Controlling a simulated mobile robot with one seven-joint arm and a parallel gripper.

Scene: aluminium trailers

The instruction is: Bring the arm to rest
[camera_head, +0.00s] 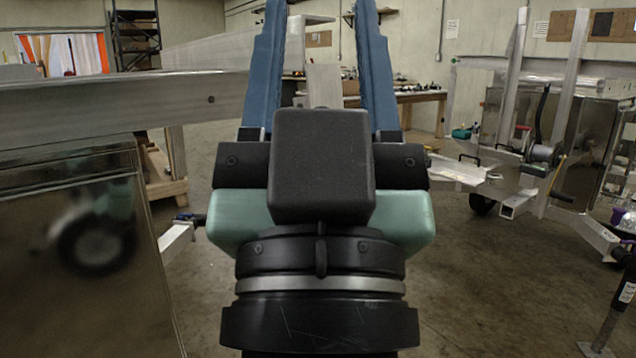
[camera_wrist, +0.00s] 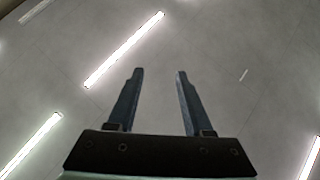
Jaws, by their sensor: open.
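My gripper (camera_head: 318,40) stands upright in the middle of the head view, with two blue fingers spread apart and pointing up. Nothing is between the fingers. Its dark body and pale green housing fill the lower middle and hide part of the floor and room behind. In the wrist view my gripper (camera_wrist: 157,75) is also open and empty, with the ceiling behind it.
An aluminium trailer (camera_head: 120,105) with a shiny side panel is close on the left. Another trailer (camera_head: 545,150) stands at the right. A wooden workbench (camera_head: 420,98) is at the back. Bare concrete floor (camera_head: 470,260) lies between. Ceiling lights (camera_wrist: 125,50) show in the wrist view.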

